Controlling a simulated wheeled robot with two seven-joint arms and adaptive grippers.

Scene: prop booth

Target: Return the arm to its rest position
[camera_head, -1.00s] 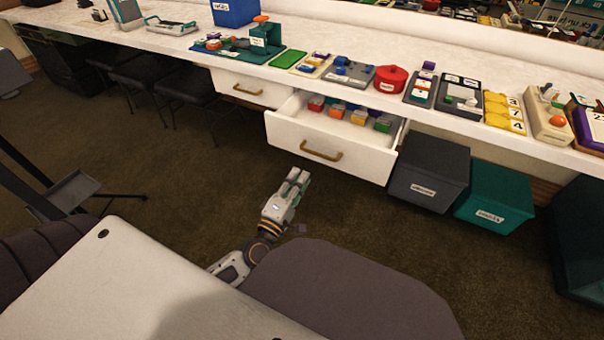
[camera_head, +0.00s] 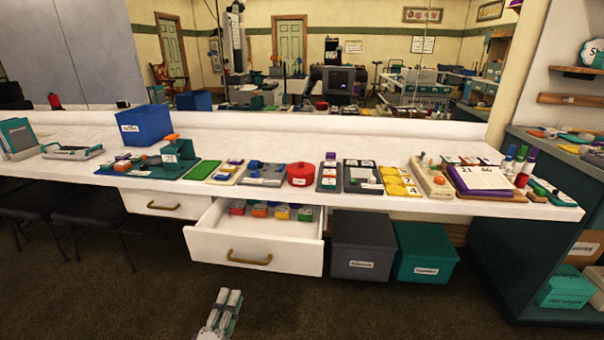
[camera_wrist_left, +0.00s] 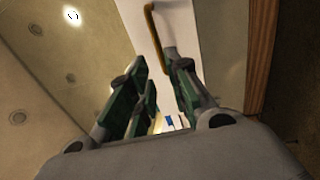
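My left gripper (camera_head: 229,297) is at the bottom of the head view, pointing up toward the counter. It is below and in front of the open drawer (camera_head: 255,249), apart from it. In the left wrist view its fingers (camera_wrist_left: 155,75) stand apart with nothing between them. Beyond them is the white drawer front with its brass handle (camera_wrist_left: 152,25). The rest of the left arm is cut off by the head view's lower edge. My right gripper is not in view.
The open drawer juts out from the counter (camera_head: 350,145) and holds several coloured blocks (camera_head: 261,209). A grey bin (camera_head: 362,247) and a teal bin (camera_head: 424,253) stand under the counter. Stools (camera_head: 88,217) are at left. The floor (camera_head: 400,310) in front is clear. A mirror lies behind.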

